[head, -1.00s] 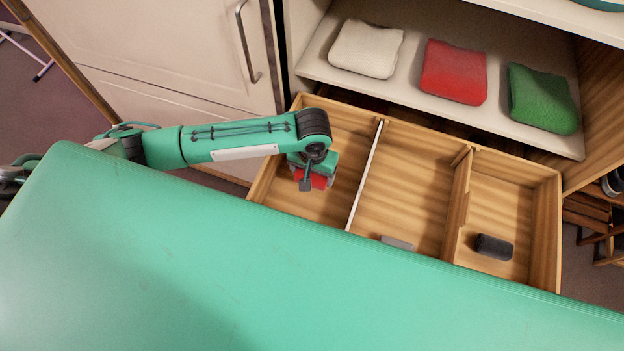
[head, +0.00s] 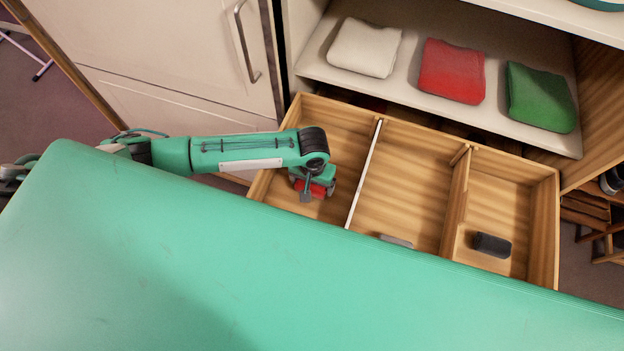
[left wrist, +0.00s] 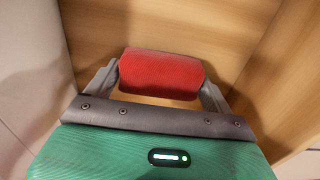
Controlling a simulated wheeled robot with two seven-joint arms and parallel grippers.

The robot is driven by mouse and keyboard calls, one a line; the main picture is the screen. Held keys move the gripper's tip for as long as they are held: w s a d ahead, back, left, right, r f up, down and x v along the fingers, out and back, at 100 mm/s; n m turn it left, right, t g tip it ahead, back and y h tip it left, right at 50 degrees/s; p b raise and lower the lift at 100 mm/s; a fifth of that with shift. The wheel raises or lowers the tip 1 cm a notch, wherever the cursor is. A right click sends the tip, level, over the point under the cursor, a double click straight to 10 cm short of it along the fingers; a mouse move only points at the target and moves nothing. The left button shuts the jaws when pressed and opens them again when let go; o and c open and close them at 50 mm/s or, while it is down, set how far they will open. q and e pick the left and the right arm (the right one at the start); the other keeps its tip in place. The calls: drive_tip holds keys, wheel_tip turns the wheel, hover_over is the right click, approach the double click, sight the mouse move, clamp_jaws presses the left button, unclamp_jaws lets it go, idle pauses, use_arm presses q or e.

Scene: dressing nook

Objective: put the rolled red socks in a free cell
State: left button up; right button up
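The rolled red socks (head: 317,190) are between the fingers of my left gripper (head: 314,189), in the left cell of the open wooden drawer (head: 400,129). In the left wrist view, the red roll (left wrist: 161,75) lies crosswise with a finger against each end, so the gripper (left wrist: 160,88) is shut on it. Wooden cell walls show around and behind it. I cannot tell whether the roll touches the cell floor. The middle cell holds a grey roll (head: 396,241), partly hidden; the right cell holds a dark roll (head: 492,245). My right gripper is not in view.
A white divider (head: 364,175) stands right of the left cell, and a wooden divider (head: 455,205) further right. A shelf (head: 405,93) above the drawer bears folded white (head: 364,47), red (head: 452,71) and green (head: 541,97) cloths. A green surface hides the drawer's front.

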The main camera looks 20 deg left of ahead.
use_arm(q)
drive_tip(key=shift+o, duration=0.9)
wheel_tip(320, 180, up, 12)
drive_tip(key=b, duration=0.1)
drive_tip(key=shift+r, duration=0.2)
